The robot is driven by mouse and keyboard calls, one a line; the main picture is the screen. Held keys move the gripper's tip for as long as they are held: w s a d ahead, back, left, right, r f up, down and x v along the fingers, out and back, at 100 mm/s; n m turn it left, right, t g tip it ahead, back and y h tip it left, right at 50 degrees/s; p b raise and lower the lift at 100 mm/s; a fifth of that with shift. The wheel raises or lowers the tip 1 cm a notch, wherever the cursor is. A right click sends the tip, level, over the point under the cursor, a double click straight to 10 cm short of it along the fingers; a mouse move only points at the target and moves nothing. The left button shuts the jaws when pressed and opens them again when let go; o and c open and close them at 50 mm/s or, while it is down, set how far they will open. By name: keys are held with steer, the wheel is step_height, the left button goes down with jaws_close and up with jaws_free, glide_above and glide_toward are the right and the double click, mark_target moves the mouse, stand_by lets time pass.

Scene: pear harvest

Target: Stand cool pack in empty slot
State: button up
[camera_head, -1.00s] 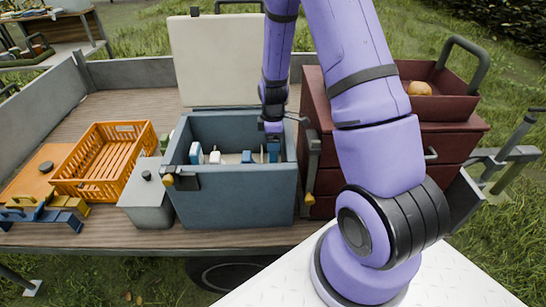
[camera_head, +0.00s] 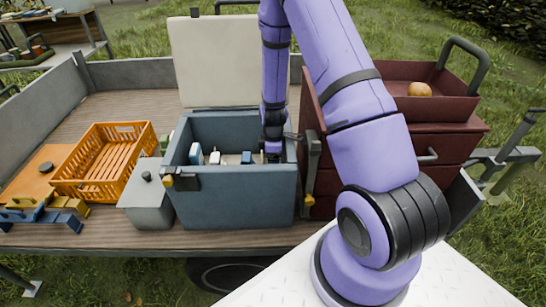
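The blue cooler box (camera_head: 236,202) stands open on the wooden cart bed, its pale lid (camera_head: 218,60) raised behind it. Inside, a white and blue pack (camera_head: 196,153) stands at the left, a small white item (camera_head: 215,157) is beside it, and a blue item (camera_head: 247,158) is near the middle. My gripper (camera_head: 272,155) reaches down into the right end of the cooler. Its fingertips and anything between them are too small and hidden to make out. I cannot tell which slot is empty.
A grey lidded container (camera_head: 146,205) stands left of the cooler, and an orange crate (camera_head: 106,160) is further left. A dark red drawer cabinet (camera_head: 440,140) stands close at the right, with a tray holding a round fruit (camera_head: 420,89) on top. The bed behind the crate is clear.

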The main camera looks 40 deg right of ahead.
steer(key=shift+f, duration=0.1)
steer(key=o, duration=1)
step_height(320, 180, up, 13)
steer(key=shift+f, duration=0.1)
steer(key=s+a+r+m+t, duration=0.1)
steer(key=s+a+r+m, duration=0.25)
steer(key=r, duration=0.75)
steer(key=s+a+r+m+t, duration=0.2)
steer(key=s+a+r, duration=0.2)
steer(key=r, duration=0.7)
steer(key=s+a+r+m+t, duration=0.1)
steer(key=s+a+r+m, duration=0.1)
steer(key=s+r, duration=0.3)
steer(key=s+a+r+m+t, duration=0.1)
steer(key=s+r, duration=0.4)
steer(key=s, duration=0.7)
steer(key=shift+s+a+r+m, duration=0.4)
steer(key=shift+a+m, duration=0.45)
steer(key=shift+m, duration=0.5)
